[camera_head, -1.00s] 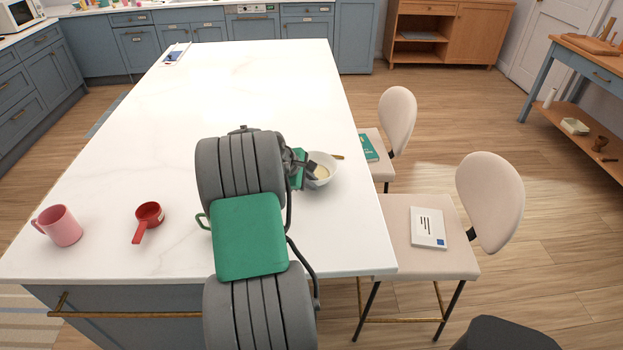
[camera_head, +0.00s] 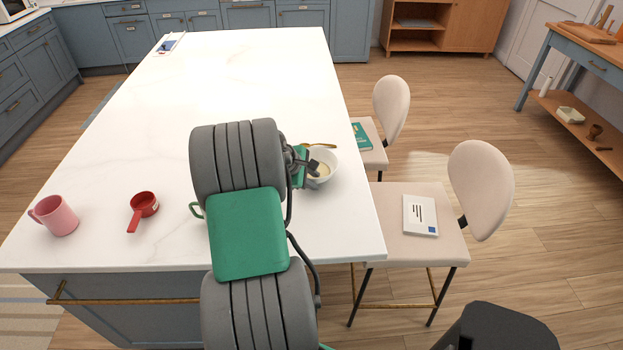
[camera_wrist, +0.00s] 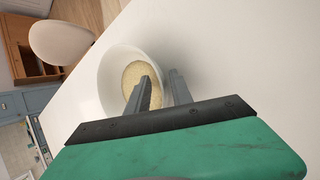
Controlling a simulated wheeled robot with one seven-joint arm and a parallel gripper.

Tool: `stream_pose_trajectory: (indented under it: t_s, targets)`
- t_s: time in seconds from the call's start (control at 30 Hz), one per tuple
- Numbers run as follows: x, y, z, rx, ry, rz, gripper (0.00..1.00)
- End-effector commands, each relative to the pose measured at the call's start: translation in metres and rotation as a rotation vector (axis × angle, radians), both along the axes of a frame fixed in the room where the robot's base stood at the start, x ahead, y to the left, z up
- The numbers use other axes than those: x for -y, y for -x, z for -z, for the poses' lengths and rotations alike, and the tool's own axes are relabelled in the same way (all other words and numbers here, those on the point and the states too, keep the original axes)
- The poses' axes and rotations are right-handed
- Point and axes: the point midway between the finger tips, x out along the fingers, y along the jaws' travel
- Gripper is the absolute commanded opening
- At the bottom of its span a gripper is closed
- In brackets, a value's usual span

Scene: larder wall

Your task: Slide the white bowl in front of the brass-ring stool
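The white bowl (camera_head: 332,172) holds a pale grainy food and stands upright on the white island top, near its right edge. It also shows in the wrist view (camera_wrist: 112,88). My gripper (camera_head: 311,170) is at the bowl's left side, pointing down. In the wrist view its two fingers (camera_wrist: 160,90) stand apart, one inside the bowl and one outside, with the rim between them. Whether either finger touches the wall is unclear. The near cream stool (camera_head: 415,262) has brass-coloured foot bars. The far cream stool (camera_head: 391,110) stands level with the bowl or beyond; its foot ring is hidden.
A gold spoon (camera_head: 320,145) lies just behind the bowl. A pink mug (camera_head: 56,216) and red scoop (camera_head: 143,206) stand at the front left. A green handle-like loop shows beside my arm. The island's front right corner is clear. A booklet (camera_head: 420,215) lies on the near stool.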

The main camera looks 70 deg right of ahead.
Motion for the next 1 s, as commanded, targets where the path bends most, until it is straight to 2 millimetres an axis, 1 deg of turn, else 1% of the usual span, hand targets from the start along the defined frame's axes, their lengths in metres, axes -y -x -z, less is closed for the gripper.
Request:
stream_pose_trajectory:
  t_s: [0.03,0.1,0.4,0.53,0.7,0.8,0.9,1.0]
  targets:
    - [0.000,0.000,0.000,-0.001,0.000,-0.001,0.32]
    - [-0.001,-0.001,0.000,0.000,-0.001,-0.002,0.38]
    - [-0.003,-0.003,-0.002,0.000,0.000,-0.005,0.38]
    - [-0.012,-0.008,-0.016,0.002,0.002,-0.007,0.38]
    - [-0.030,-0.016,-0.043,0.002,0.002,-0.006,0.38]
    - [-0.037,-0.019,-0.055,0.001,0.001,-0.005,0.38]
    - [-0.042,-0.021,-0.061,0.000,-0.001,-0.005,0.38]
    - [-0.043,-0.021,-0.063,-0.001,-0.002,-0.004,0.38]
